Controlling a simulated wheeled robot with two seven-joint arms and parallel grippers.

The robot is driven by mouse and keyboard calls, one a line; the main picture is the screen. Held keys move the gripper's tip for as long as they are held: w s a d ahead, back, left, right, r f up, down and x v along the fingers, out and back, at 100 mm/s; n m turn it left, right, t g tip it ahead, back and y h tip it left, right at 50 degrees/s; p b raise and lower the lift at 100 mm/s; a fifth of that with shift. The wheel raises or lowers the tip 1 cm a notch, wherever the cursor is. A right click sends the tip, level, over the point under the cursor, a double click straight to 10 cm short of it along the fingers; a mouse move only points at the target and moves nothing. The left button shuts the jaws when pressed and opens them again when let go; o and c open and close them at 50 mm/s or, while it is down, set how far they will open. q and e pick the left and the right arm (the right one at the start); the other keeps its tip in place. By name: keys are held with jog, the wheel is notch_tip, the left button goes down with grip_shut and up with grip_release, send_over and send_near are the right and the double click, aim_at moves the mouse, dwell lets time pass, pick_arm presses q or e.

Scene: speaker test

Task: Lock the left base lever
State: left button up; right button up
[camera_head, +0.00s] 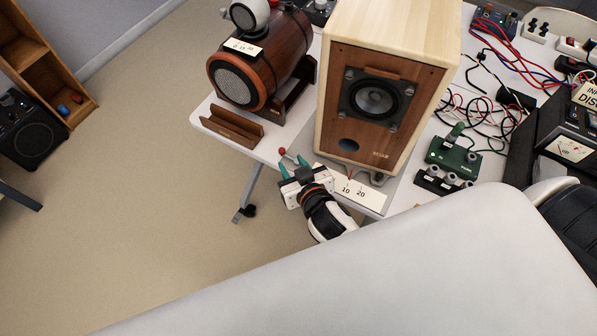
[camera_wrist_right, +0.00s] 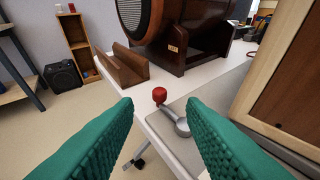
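The left base lever (camera_head: 283,152) has a red ball knob and sits at the front left corner of the grey plate under the wooden speaker (camera_head: 390,60). In the right wrist view the lever (camera_wrist_right: 160,95) shows its red knob on a short metal arm, joined to a round grey pivot on the plate. My right gripper (camera_head: 293,166) is open, with green ridged fingers pointing toward the lever. In the wrist view the knob appears beyond the fingertips, in the gap between them, and apart from both. My left gripper is not in view.
A brown wooden cradle (camera_head: 232,127) and a dark barrel-shaped speaker (camera_head: 262,60) stand left of the lever. A scale card marked 10 and 20 (camera_head: 359,194) is at the table's front edge. A green terminal box (camera_head: 453,157) and tangled cables lie right of the speaker.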

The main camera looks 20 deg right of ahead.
jog(key=v, duration=0.3)
jog(key=shift+s+r, duration=0.2)
jog(key=shift+s, duration=0.1)
jog(key=shift+d, duration=0.1)
